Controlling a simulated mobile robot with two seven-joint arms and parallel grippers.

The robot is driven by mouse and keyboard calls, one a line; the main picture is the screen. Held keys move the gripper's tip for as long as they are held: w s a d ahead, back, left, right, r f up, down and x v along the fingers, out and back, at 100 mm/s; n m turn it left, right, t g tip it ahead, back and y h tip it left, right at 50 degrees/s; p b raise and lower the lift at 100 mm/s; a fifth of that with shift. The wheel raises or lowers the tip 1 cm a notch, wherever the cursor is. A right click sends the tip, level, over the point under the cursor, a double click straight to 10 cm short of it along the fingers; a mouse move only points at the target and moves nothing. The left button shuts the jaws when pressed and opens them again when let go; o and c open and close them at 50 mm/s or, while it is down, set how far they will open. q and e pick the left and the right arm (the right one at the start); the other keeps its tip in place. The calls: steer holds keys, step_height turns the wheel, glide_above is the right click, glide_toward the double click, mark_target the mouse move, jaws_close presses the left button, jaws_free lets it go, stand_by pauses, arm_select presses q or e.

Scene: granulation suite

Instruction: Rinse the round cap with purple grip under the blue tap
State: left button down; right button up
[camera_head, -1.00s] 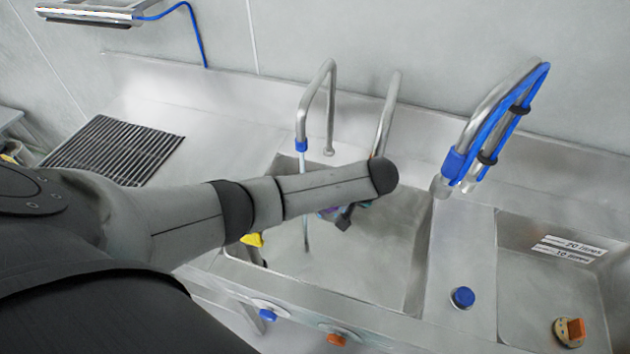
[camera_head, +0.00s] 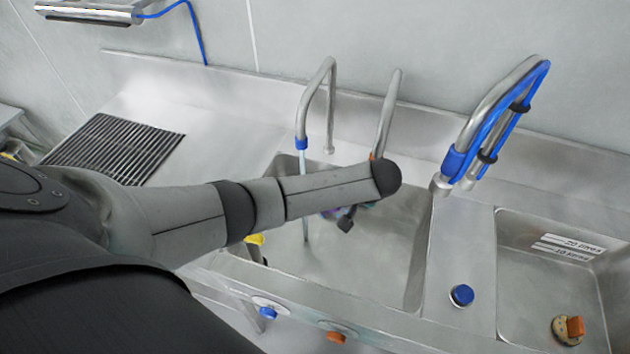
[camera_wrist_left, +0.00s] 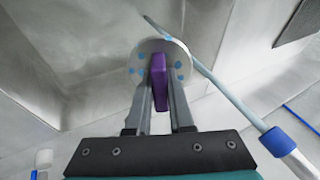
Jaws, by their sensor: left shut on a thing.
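My left gripper (camera_wrist_left: 158,96) is shut on the purple grip (camera_wrist_left: 158,78) of the round cap (camera_wrist_left: 147,57). The cap is a pale disc with several blue spots on its face, held out beyond the fingertips. The blue tap (camera_wrist_left: 277,142) is at lower right in the left wrist view; its water stream (camera_wrist_left: 215,85) runs past the disc's right edge. Whether it touches the disc is unclear. In the head view the blue-collared tap (camera_head: 302,145) runs into the left basin (camera_head: 365,265). My forearm hides most of the gripper and cap there.
An orange-marked tap (camera_head: 388,110) stands beside the blue one. A blue-hosed spray spout (camera_head: 490,120) rises right of the basin. Blue (camera_head: 267,313) and orange (camera_head: 337,337) knobs sit on the front. A second basin (camera_head: 535,290) holds an orange-handled plug (camera_head: 568,328). A drain grate (camera_head: 115,150) lies left.

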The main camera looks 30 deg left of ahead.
stand_by(0.4)
arm_select(q)
steer(key=s+d+r, duration=0.1)
steer(key=d+r, duration=0.3)
steer(key=shift+s+d, duration=0.3)
steer(key=shift+s, duration=0.1)
stand_by(0.5)
